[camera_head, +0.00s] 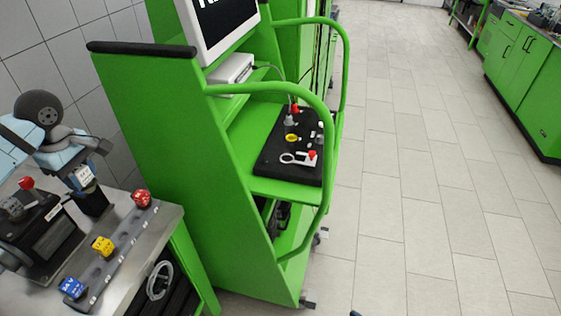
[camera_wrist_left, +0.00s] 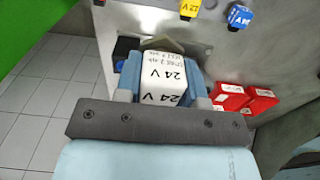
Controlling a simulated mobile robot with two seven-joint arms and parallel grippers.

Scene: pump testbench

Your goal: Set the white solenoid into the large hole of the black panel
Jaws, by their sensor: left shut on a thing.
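The white solenoid (camera_head: 86,177), marked 24 V, is in my left gripper (camera_head: 80,174) at the left of the head view. The left wrist view shows the solenoid (camera_wrist_left: 163,78) large, between the two blue-grey fingers of the left gripper (camera_wrist_left: 162,85), which are shut on its sides. A dark block (camera_head: 93,203) shows just below the solenoid; whether they touch is unclear. A black panel (camera_head: 265,167) with red-topped parts and a yellow ring lies on the green bench's shelf. I cannot make out its large hole.
A metal table (camera_head: 172,222) holds red (camera_head: 142,198), yellow (camera_head: 103,245) and blue (camera_head: 72,287) solenoids in a row, and a dark device (camera_head: 50,240). Red blocks (camera_wrist_left: 229,96) show in the wrist view. The green bench (camera_head: 170,140) has curved rails (camera_head: 326,120). The floor at right is clear.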

